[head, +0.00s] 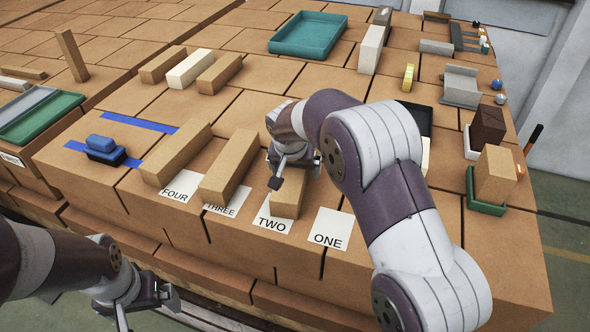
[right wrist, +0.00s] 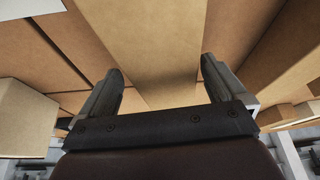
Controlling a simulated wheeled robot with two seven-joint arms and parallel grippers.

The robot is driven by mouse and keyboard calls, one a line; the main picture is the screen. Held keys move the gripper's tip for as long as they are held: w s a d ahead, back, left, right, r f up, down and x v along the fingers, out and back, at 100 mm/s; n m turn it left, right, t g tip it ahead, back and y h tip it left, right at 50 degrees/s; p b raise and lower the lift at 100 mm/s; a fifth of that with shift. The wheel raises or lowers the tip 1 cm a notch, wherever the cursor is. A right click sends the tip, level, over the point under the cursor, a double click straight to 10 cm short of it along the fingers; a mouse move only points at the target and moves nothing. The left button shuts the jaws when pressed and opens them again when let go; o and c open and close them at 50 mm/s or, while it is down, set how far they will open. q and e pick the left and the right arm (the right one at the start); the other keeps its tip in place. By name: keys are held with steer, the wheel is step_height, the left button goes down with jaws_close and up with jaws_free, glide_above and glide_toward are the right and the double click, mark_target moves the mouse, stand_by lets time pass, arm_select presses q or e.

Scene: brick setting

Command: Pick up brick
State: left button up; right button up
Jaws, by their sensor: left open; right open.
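Three long tan bricks stand by labelled paper cards: one by FOUR (head: 178,152), one by THREE (head: 230,166), and one by TWO (head: 290,201), which my right arm partly hides. The ONE card (head: 329,230) is bare. My right gripper (head: 294,170) is open at the TWO brick, with a dark fingertip on its near left side. In the right wrist view, a tan brick (right wrist: 165,45) shows between the two open fingers (right wrist: 160,88); contact cannot be told. My left gripper (head: 140,300) is open and empty, low in front of the stack's edge.
Blue blocks (head: 103,147) lie by blue tape at the left. Three shorter bricks (head: 190,69) and a teal tray (head: 307,36) are further back. A brick (head: 495,172) stands in a green tray (head: 486,205) at the right. Green and grey trays (head: 42,119) lie far left.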

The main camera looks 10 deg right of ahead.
steer(key=shift+w+f, duration=0.8)
steer(key=shift+f, duration=0.2)
steer(key=shift+s+r, duration=0.15)
steer(key=shift+s, duration=0.1)
steer(key=c, duration=1.5)
steer(key=shift+w, duration=0.1)
steer(key=shift+c, duration=1)
